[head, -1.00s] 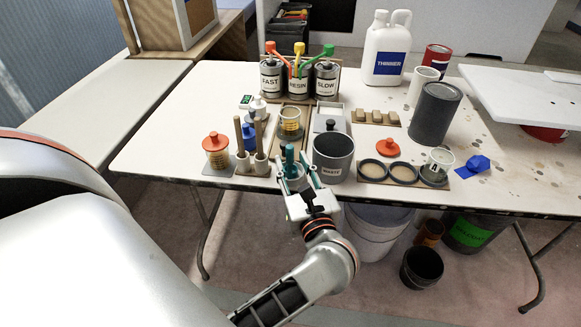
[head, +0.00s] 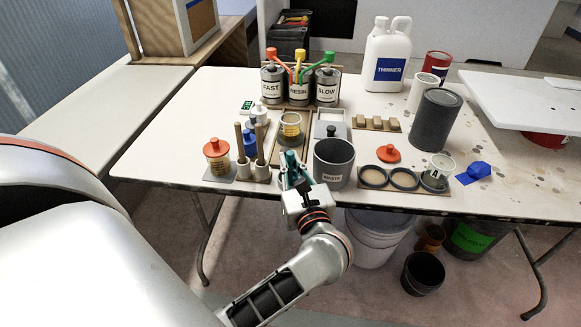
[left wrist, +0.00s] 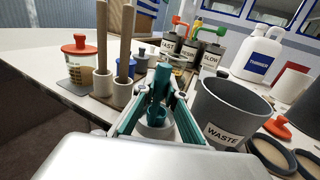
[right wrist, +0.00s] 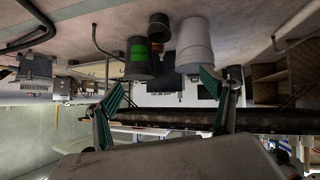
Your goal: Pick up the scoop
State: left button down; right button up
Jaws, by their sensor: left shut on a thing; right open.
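The scoop (left wrist: 159,90) is teal and upright, between the teal fingers of my left gripper (left wrist: 157,118) in the left wrist view. In the head view the scoop (head: 290,160) shows at the front edge of the table, left of the waste pot. My left gripper (head: 297,178) is shut on it. A pale round cup shape shows below the scoop; I cannot tell whether the scoop still touches it. My right gripper (right wrist: 168,105) is open and empty in the right wrist view, and is out of the head view.
The grey waste pot (head: 333,162) stands close right of my left gripper. Cups with upright wooden sticks (head: 260,145) and an orange-lidded jar (head: 217,157) stand left. Behind are pump cans (head: 299,88). A tray with round rings (head: 389,180) lies right.

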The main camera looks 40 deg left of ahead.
aim_at(290, 151)
pick_arm(q)
jog(key=shift+r+p, duration=0.3)
jog(key=shift+r, duration=0.4)
notch_tip(290, 151, up, 3)
jog(key=shift+f+p, duration=0.15)
jog(key=shift+p, duration=0.6)
notch_tip(290, 151, up, 2)
jog(key=shift+r+p, duration=0.1)
jog(key=shift+p, duration=0.5)
notch_tip(290, 151, up, 14)
jog(key=p, duration=0.9)
pick_arm(e)
notch_tip(290, 151, up, 8)
jog(key=shift+s+a+f+m, duration=0.15)
jog(key=shift+s+a+m, duration=0.1)
jog(key=shift+m, duration=0.05)
